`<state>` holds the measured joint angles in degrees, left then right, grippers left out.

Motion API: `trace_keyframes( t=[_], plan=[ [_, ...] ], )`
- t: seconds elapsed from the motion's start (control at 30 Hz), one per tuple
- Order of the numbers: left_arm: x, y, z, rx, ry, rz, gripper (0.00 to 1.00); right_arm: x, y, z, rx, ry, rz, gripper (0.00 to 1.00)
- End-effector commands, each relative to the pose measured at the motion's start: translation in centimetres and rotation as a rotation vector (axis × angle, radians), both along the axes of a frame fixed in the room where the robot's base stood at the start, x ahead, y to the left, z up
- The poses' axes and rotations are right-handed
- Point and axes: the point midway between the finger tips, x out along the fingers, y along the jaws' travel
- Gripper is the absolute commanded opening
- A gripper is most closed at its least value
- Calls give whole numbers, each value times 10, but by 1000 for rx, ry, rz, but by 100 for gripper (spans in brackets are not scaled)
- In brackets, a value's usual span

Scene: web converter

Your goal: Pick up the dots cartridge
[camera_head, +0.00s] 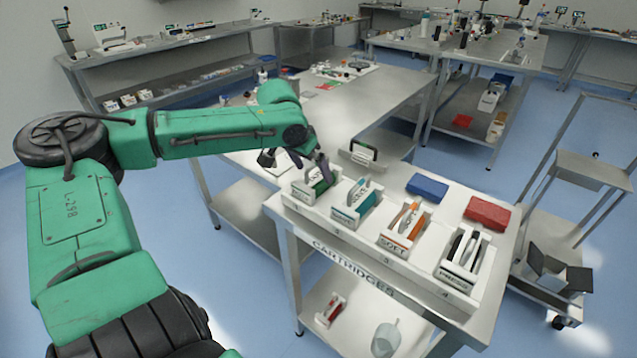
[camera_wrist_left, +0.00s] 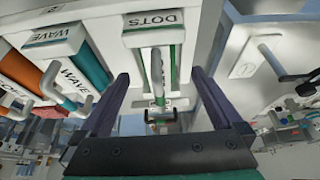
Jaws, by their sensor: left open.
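The dots cartridge (camera_head: 313,188), with green edges, stands in the leftmost white holder on the cartridge table. In the left wrist view the holder reads DOTS, and the cartridge (camera_wrist_left: 174,62) shows with its light handle (camera_wrist_left: 157,72). My left gripper (camera_head: 309,164) is at this holder, partly hiding the cartridge in the head view. In the left wrist view my left gripper (camera_wrist_left: 160,75) is open, with one dark finger on each side of the cartridge handle. I cannot tell whether the fingers touch it. My right gripper is not in view.
The wave cartridge (camera_head: 357,194), soft cartridge (camera_head: 405,218) and another labelled holder (camera_head: 461,262) stand in a row to the right. A blue box (camera_head: 427,186) and a red box (camera_head: 487,212) lie behind them. A steel table (camera_head: 375,97) stands beyond; a cart (camera_head: 588,175) is at right.

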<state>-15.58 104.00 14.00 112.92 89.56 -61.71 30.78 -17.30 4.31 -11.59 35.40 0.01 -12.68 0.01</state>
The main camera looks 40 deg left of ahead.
Motion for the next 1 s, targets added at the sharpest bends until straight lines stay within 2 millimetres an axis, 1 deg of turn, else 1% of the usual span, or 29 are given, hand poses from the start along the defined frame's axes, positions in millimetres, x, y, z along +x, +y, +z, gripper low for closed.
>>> trace_keyframes(
  t=[0.03, 0.1, 0.2, 0.3, 0.47, 0.57, 0.6, 0.67, 0.7, 0.73, 1.0],
  plan=[
    [2, -1, -9, 2, 7, 0, 100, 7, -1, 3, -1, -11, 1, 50],
    [6, -2, -21, 5, 8, -1, 100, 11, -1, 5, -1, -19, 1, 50],
    [12, -1, -35, 4, 5, 1, 100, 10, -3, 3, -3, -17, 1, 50],
    [15, -2, -39, 1, 2, 0, 100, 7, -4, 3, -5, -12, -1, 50],
    [15, -2, -39, 0, 0, 1, 100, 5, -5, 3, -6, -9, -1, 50],
    [15, -2, -38, 0, 0, 1, 66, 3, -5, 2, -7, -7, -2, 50],
    [15, -2, -38, 0, 0, 1, 50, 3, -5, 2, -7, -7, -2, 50],
    [15, -2, -38, 1, 0, 1, 27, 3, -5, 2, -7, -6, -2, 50],
    [15, -2, -38, 1, 0, 0, 12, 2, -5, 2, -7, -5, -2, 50],
    [15, -2, -38, 1, 0, 0, 1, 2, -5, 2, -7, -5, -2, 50],
    [16, -2, -36, 1, -3, 0, 0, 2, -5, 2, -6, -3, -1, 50]
  ],
)
